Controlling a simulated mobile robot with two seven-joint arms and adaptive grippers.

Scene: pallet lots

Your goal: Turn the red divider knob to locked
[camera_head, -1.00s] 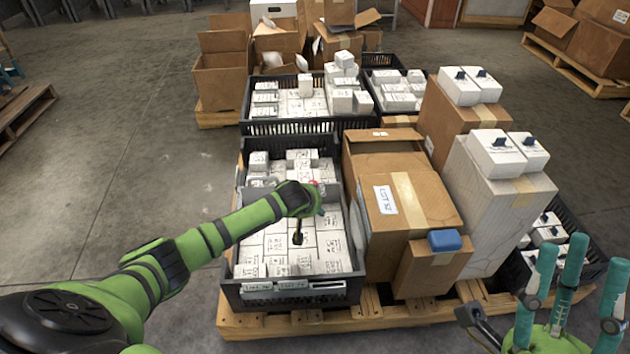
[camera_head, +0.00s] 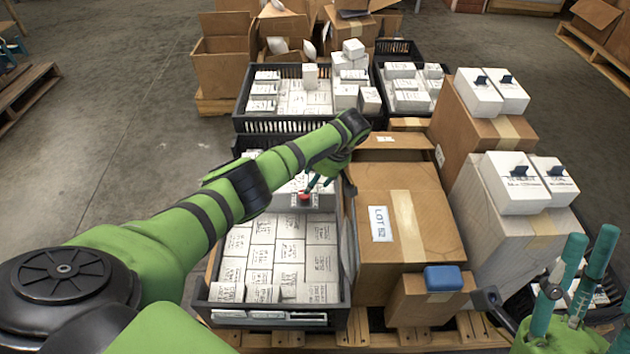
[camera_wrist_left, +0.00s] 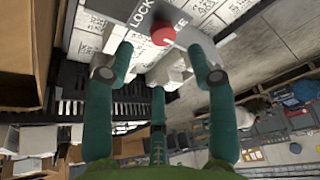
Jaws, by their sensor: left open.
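The red divider knob (camera_head: 304,198) sits on a grey divider (camera_head: 326,203) that crosses the black crate (camera_head: 340,309). In the left wrist view the knob (camera_wrist_left: 163,33) is on a grey plate, with "LOCK" printed to its left and partly hidden letters to its right. My left gripper (camera_head: 318,185) is just above the knob in the head view; its teal fingers (camera_wrist_left: 160,65) are spread around empty space, apart from the knob. The knob's pointer direction is unclear. My right gripper (camera_head: 578,278) is spread open and empty at the lower right.
White labelled boxes (camera_head: 262,252) fill the crate's near part. A cardboard box marked LOT 52 (camera_head: 410,215) stands close on the right, with a blue item (camera_head: 443,279) on a smaller box before it. More crates and cartons stand behind. Floor at the left is clear.

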